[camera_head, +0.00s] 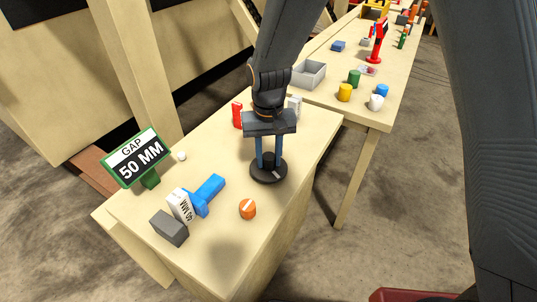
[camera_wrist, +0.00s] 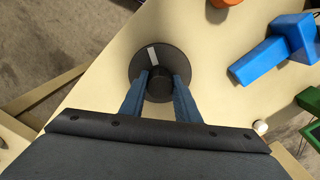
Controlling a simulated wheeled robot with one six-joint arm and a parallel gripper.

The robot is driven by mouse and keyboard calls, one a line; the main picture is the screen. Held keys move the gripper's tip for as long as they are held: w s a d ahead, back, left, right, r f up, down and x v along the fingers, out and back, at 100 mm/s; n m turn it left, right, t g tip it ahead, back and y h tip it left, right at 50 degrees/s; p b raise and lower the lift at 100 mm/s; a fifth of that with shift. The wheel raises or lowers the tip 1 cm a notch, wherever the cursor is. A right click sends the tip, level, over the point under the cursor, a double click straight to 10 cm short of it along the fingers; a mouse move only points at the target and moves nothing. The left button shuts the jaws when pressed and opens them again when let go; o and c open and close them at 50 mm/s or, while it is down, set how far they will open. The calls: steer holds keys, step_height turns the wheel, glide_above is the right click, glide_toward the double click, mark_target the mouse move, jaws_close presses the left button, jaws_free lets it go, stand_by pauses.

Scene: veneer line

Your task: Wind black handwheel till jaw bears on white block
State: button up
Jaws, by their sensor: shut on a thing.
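The black handwheel (camera_head: 261,177) lies flat on the near table, with a pale mark on its rim. My gripper (camera_head: 269,157) points down at it and is shut on its central hub. The wrist view shows the two blue fingers (camera_wrist: 160,76) on either side of the hub, and the handwheel's mark (camera_wrist: 152,54) at the upper left. The white block (camera_head: 181,206), lettered "40 MM", stands between a dark grey block (camera_head: 168,228) and the blue jaw (camera_head: 209,189). The jaw's end is very close to the white block; I cannot tell whether they touch. The wrist view shows the blue jaw (camera_wrist: 262,60) at right.
A green-framed sign (camera_head: 137,158) reads "GAP 50 MM". A red can (camera_head: 237,115) stands behind my gripper. A second table (camera_head: 352,105) holds a grey bin (camera_head: 309,75) and several coloured items.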

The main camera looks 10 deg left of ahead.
mark_target(268, 156)
steer(key=m+p, duration=0.2)
steer(key=m, duration=0.4)
steer(key=shift+a+r, duration=0.1)
steer(key=shift+r, duration=0.05)
steer(key=m+p, duration=0.1)
steer(key=m, duration=0.5)
steer(key=shift+w+m, duration=0.1)
steer(key=shift+m, duration=0.2)
steer(key=o, duration=1)
steer(key=shift+o, duration=0.2)
steer(key=shift+r+b, duration=1)
steer(key=shift+r, duration=2.85)
